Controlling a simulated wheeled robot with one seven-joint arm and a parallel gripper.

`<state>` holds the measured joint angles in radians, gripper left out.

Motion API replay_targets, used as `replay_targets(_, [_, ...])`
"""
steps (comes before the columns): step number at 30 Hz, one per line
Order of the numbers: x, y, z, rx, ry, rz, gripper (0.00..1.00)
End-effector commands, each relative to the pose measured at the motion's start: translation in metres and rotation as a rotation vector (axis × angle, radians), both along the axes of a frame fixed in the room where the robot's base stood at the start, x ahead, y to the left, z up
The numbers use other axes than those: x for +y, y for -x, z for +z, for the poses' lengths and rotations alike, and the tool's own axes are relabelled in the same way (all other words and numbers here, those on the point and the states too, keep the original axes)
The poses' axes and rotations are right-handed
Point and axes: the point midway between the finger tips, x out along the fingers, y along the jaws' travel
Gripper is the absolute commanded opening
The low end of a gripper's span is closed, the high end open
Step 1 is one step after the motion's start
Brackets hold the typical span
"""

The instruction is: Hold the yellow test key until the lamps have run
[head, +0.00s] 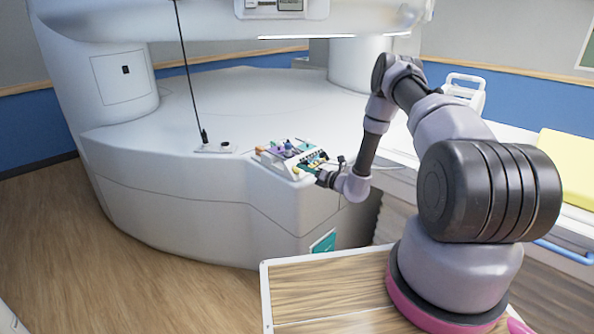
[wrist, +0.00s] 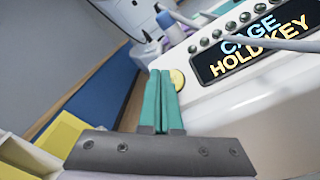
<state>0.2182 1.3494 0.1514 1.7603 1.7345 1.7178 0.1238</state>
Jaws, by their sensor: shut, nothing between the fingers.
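The yellow test key (wrist: 177,79) is a round yellow button on the white face of the test box (head: 272,159), partly hidden behind my fingers in the wrist view. My gripper (wrist: 160,74) is shut, its two teal fingers together and empty. The fingertips overlap the key's left edge in that view; I cannot tell whether they touch or press it. In the head view my gripper (head: 314,174) is at the box's front right. The display (wrist: 235,62) reads "CAGE HOLD KEY" in blue and yellow letters. The row of small round lamps (wrist: 217,34) above it looks dark.
The box stands on the white magnet base (head: 180,165), near its front right edge. A grey cable (wrist: 262,42) crosses in front of the display. Bottles and small items (head: 287,147) crowd behind. A bed with a yellow pad (head: 567,165) is at right.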

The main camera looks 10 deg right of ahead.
Motion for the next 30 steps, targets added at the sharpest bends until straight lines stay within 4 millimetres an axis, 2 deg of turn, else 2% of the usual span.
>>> replay_targets(30, [0.0035,-0.0049,-0.0057,0.0,0.0,0.0,0.0])
